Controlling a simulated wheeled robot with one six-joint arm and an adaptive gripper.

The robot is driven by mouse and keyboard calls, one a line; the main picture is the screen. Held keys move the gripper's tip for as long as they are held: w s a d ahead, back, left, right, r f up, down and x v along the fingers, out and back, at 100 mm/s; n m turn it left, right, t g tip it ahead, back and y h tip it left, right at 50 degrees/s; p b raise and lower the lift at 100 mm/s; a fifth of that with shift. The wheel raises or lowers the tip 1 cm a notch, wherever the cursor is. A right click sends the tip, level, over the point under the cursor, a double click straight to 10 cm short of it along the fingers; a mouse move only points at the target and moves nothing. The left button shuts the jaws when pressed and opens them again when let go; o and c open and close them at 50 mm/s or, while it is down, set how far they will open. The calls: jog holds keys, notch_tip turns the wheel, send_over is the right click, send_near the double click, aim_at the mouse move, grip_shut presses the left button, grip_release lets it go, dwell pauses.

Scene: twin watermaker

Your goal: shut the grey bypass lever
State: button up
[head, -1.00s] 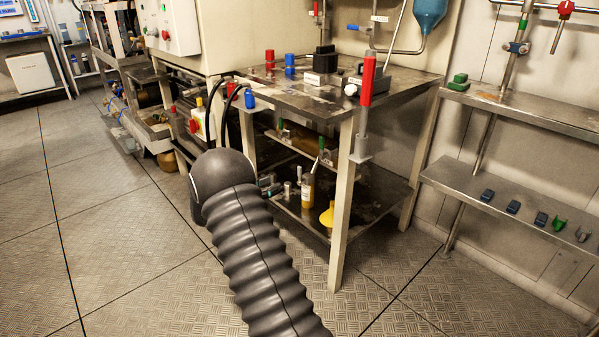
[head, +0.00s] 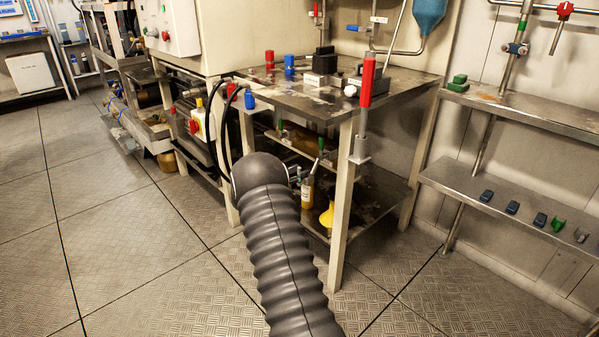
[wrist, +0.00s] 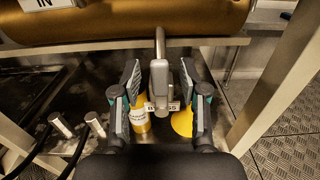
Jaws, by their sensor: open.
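In the wrist view my gripper (wrist: 162,98) is open, with one finger on each side of a grey bypass fitting (wrist: 159,78). The fitting hangs from a thin grey rod below a brass cylinder (wrist: 130,22). A white tag (wrist: 163,106), partly readable as "BYPASS", sits at its lower end. A grey piece stands close to the right finger; I cannot tell whether they touch. In the head view my dark ribbed arm reaches to the bench's underside and hides the lever and most of the gripper.
A labelled yellow bottle (wrist: 138,118) and a yellow funnel (wrist: 182,122) stand below, behind the fingers. A bench leg (head: 342,205) stands right of my arm. The floor in front is clear.

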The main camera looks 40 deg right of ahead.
jog(key=shift+d, duration=0.55)
grip_shut()
